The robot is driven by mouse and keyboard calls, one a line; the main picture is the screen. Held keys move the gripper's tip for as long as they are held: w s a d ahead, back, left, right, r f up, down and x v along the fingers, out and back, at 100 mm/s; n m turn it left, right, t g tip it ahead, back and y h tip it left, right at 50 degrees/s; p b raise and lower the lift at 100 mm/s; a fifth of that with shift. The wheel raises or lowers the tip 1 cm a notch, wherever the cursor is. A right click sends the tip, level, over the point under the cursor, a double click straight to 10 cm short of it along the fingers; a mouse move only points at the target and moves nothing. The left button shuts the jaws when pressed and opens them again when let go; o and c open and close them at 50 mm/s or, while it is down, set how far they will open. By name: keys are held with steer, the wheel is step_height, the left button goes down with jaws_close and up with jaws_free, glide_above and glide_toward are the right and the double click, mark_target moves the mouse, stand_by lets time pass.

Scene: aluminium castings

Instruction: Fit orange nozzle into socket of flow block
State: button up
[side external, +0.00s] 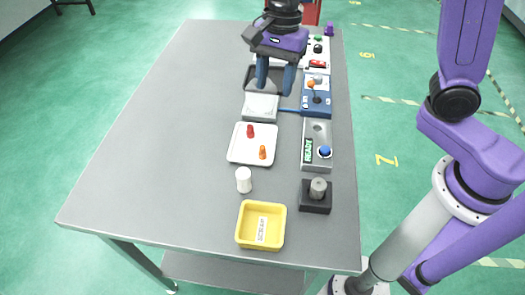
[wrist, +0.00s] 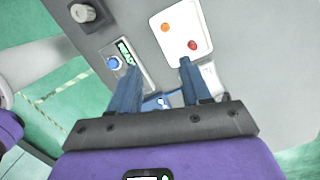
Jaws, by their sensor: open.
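The orange nozzle (side external: 262,152) appears to be the small orange piece in the white tray; it also shows in the wrist view (wrist: 166,27). A small red piece (side external: 250,131) lies in the same tray (side external: 235,155), apart from it. A blue block (side external: 318,108) with an orange-tipped lever stands at the right; it may be the flow block, but I cannot make out a socket. My gripper (side external: 275,84) is open and empty, over the dark tray behind the white ones. In the wrist view its fingers (wrist: 158,66) are apart with nothing between them.
A grey READY panel (side external: 316,132) with a blue button and a black block (side external: 316,205) with a grey cylinder stand at the right. A white cylinder (side external: 243,180) and a yellow bin (side external: 246,240) stand nearer the front. The table's left half (side external: 160,130) is clear.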

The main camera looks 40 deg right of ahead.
mark_target(263, 147)
steer(key=shift+m, duration=0.6)
steer(key=a+f, duration=0.1)
steer(key=f, duration=0.4)
steer(key=a+f, duration=0.1)
steer(key=f, duration=0.5)
steer(key=a+f, duration=0.1)
steer(key=f, duration=0.5)
steer(key=shift+f, duration=0.15)
jaws_close()
